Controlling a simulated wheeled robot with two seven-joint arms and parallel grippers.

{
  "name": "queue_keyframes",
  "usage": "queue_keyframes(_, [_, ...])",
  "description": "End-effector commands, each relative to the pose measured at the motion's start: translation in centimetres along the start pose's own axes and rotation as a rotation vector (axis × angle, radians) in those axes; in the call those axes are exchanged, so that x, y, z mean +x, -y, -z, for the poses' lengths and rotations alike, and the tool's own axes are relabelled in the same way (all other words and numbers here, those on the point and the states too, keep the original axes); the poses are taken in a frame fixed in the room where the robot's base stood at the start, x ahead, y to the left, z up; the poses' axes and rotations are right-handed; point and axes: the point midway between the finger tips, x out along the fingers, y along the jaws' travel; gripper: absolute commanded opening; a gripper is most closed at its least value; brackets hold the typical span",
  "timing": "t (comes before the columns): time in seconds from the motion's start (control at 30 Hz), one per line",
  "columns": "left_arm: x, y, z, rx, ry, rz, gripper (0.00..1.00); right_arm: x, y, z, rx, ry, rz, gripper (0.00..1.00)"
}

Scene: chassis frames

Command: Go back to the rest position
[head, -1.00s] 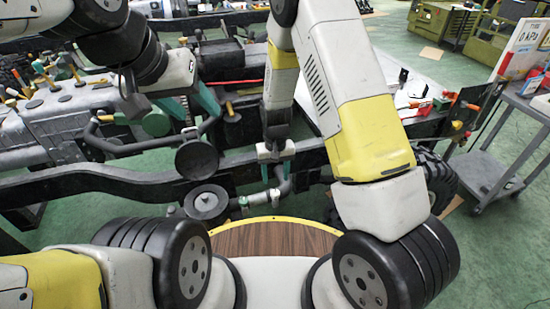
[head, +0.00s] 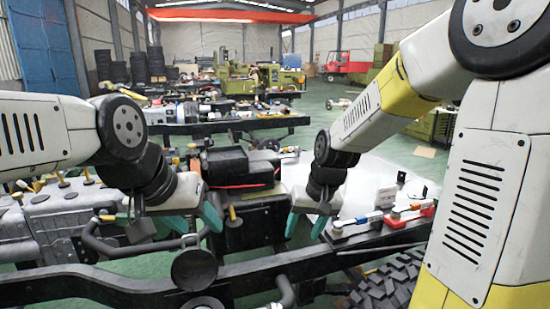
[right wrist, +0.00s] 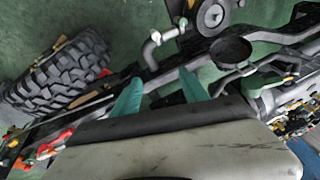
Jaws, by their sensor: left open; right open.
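My left gripper (head: 195,222) is open with teal fingers pointing down, in the middle left of the head view. It hangs in front of the chassis frame (head: 255,272) and its pipework, with nothing visible between its fingers. My right gripper (head: 306,225) is open and empty near the middle, above the frame rail, also with its fingers down. In the right wrist view its two teal fingers (right wrist: 160,92) stand apart, with floor and part of the rail behind them. Both arms are raised and bent; whether either touches the chassis cannot be told.
A black round plate (head: 194,268) stands near my left gripper. More chassis frames stand behind.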

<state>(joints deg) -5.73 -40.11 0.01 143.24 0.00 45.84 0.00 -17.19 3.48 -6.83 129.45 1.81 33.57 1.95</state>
Motion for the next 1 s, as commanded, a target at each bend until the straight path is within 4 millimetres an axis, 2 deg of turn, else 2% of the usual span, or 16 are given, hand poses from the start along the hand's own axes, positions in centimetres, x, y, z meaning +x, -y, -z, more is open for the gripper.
queue_keyframes(0.03, [0.0,0.0,0.0,0.000,0.000,0.000,0.52,-2.5,-0.4,-0.6,0.006,-0.038,0.008,0.52])
queue_keyframes(0.1, [0.0,0.0,0.0,0.000,0.000,0.000,0.52,-5.2,-0.8,-1.7,0.008,-0.077,0.014,0.52])
queue_keyframes(0.3, [0.0,0.0,0.0,0.000,0.000,0.000,0.52,-11.6,-1.9,-5.8,0.014,-0.187,0.009,0.52])
queue_keyframes(0.4, [0.0,0.0,0.0,0.000,0.000,0.000,0.52,-13.7,-2.4,-7.9,0.015,-0.235,-0.003,0.52])
queue_keyframes(0.5, [0.0,0.0,0.0,0.000,0.000,0.000,0.52,-15.1,-2.7,-9.7,0.015,-0.272,-0.016,0.52])
queue_keyframes(0.63, [0.0,0.0,0.0,0.000,0.000,0.000,0.52,-16.0,-2.9,-11.1,0.015,-0.299,-0.029,0.52])
queue_keyframes(1.0, [0.0,0.0,0.0,0.000,0.000,0.000,0.52,-16.3,-2.9,-11.5,0.015,-0.306,-0.033,0.52])
